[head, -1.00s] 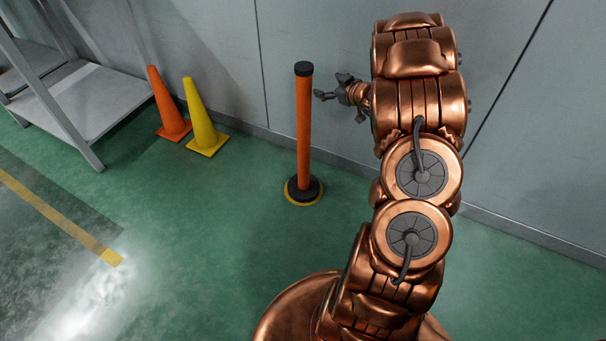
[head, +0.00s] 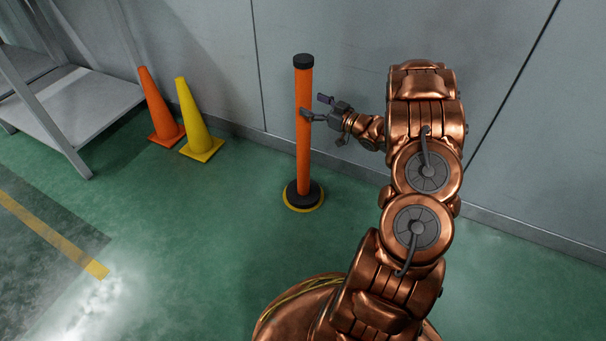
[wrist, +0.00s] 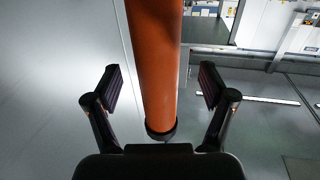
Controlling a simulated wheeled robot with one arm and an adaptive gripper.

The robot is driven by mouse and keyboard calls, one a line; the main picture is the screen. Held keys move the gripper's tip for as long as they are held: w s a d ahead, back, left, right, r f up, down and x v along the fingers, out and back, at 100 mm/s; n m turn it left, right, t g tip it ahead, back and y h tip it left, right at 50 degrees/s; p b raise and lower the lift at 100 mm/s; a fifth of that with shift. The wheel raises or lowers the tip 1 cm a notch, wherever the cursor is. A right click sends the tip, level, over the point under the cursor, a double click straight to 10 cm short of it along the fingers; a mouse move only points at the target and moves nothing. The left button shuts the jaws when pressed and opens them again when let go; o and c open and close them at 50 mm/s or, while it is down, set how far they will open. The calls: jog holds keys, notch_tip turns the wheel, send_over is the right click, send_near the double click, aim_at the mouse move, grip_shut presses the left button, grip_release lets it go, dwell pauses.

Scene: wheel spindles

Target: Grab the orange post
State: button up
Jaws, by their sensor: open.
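The orange post (head: 303,135) stands upright on the green floor in the head view, with a black cap and a black base ringed in yellow. My gripper (head: 316,107) is open at the upper part of the post, from its right side. One finger overlaps the front of the post and the other shows just to its right. In the wrist view the post (wrist: 155,60) runs between the two spread fingers of my gripper (wrist: 160,87), with a visible gap on each side. A dark end of the post shows just above the gripper's palm.
An orange cone (head: 161,108) and a yellow cone (head: 197,122) stand left of the post. A grey shelf (head: 75,115) is at the far left. A grey wall (head: 210,50) runs behind. The green floor in front of the post is clear.

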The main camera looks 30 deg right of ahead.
jog(key=b+x, duration=0.1)
jog(key=x, duration=0.3)
jog(key=shift+w+d+f, duration=0.1)
jog(key=shift+f, duration=0.05)
grip_shut()
dwell(0.6)
